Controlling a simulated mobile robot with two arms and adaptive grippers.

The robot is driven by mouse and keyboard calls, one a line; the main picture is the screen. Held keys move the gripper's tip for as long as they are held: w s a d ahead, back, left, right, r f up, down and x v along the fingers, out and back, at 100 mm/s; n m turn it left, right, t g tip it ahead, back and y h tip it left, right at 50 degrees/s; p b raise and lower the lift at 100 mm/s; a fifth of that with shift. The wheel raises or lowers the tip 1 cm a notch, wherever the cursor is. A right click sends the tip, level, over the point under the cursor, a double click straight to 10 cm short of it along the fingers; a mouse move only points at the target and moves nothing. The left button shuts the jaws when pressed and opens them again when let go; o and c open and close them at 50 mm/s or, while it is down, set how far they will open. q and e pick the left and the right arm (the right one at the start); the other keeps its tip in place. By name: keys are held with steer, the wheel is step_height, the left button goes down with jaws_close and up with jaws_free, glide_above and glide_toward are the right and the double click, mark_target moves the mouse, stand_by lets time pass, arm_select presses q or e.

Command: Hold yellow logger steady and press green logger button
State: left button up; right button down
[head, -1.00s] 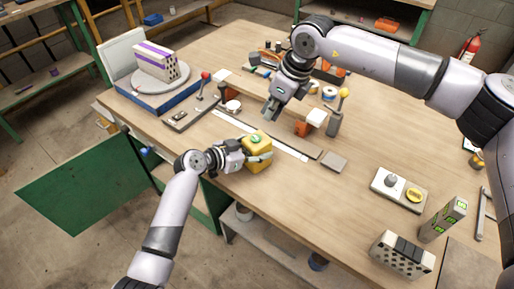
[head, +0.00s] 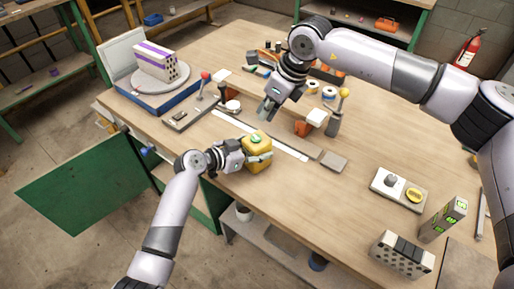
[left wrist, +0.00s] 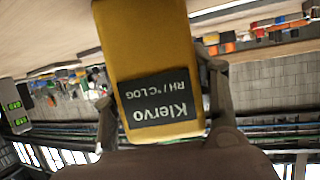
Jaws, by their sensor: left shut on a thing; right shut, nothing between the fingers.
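The yellow logger (head: 257,151) stands upright near the front edge of the workbench, with its green button (head: 256,139) on top. My left gripper (head: 258,161) is shut on the logger, with its fingers on the sides. In the left wrist view the logger (left wrist: 150,45) fills the middle between the fingers, and its dark label reads Klervo RH/°C LOG; the button is not seen there. My right gripper (head: 264,113) is shut and empty. It points down, above and behind the logger, apart from the button.
A striped hollow brick (head: 156,62) sits on a round turntable at the far left. A yellow-knobbed lever (head: 338,112) stands to the right of my right gripper. A grey-and-yellow button box (head: 398,190) and a perforated brick (head: 402,255) are at the right.

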mark_target(258, 136)
steer(key=a+m+t+y, duration=0.1)
steer(key=a+m+y, duration=0.2)
steer(key=a+m, duration=0.1)
steer(key=shift+w+d+f+m+t+y, duration=0.15)
steer(key=shift+w+d+f+m+t, duration=0.2)
steer(key=shift+f+m, duration=0.7)
steer(key=shift+w+d+f+m+t+y, duration=0.2)
steer(key=shift+w+d+f+m, duration=0.3)
steer(key=shift+f, duration=0.9)
steer(key=shift+w+d+f+m+t+y, duration=0.2)
steer(key=shift+w+f+m, duration=0.3)
steer(key=shift+f+m, duration=0.6)
steer(key=shift+f, duration=0.3)
